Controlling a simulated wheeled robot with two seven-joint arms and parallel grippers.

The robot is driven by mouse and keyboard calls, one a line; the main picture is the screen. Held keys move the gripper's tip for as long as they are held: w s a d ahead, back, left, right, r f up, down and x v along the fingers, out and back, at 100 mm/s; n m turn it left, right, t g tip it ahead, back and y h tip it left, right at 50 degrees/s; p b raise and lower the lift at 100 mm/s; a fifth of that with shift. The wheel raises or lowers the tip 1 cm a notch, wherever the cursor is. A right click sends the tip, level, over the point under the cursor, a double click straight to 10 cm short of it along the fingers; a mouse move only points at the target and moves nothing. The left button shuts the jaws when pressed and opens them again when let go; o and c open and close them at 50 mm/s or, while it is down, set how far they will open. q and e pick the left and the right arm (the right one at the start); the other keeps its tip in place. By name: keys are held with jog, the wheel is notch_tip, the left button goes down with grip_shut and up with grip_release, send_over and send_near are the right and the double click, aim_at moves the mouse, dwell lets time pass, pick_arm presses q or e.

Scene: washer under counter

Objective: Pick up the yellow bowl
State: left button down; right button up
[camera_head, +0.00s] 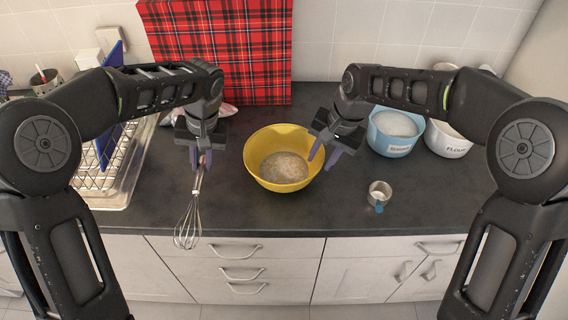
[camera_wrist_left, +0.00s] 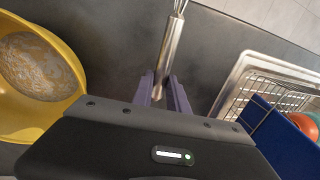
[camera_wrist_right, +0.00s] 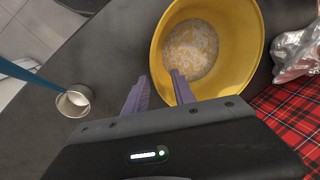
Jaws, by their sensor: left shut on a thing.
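The yellow bowl (camera_head: 257,163) stands upright on the dark counter and holds a pale, lumpy mixture (camera_head: 284,167). My right gripper (camera_head: 324,155) is at the bowl's right rim with its purple fingers apart. In the right wrist view one finger overlaps the inside of the bowl (camera_wrist_right: 247,50) and the other is outside, so the rim lies between them; contact cannot be told. My left gripper (camera_head: 201,160) is shut on the handle of a metal whisk (camera_head: 189,222), which hangs wires down, left of the bowl. The whisk handle shows between the fingers in the left wrist view (camera_wrist_left: 171,48).
A small metal measuring cup (camera_head: 380,192) is right of the bowl. A blue sugar container (camera_head: 392,145) and a white flour container (camera_head: 446,143) stand at the right. A wire dish rack (camera_head: 103,172) is at the left. A red plaid panel (camera_head: 220,50) stands behind.

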jog(key=x, duration=0.5)
jog(key=shift+a+f, duration=0.1)
jog(key=shift+c, duration=0.2)
grip_shut()
dwell(0.4)
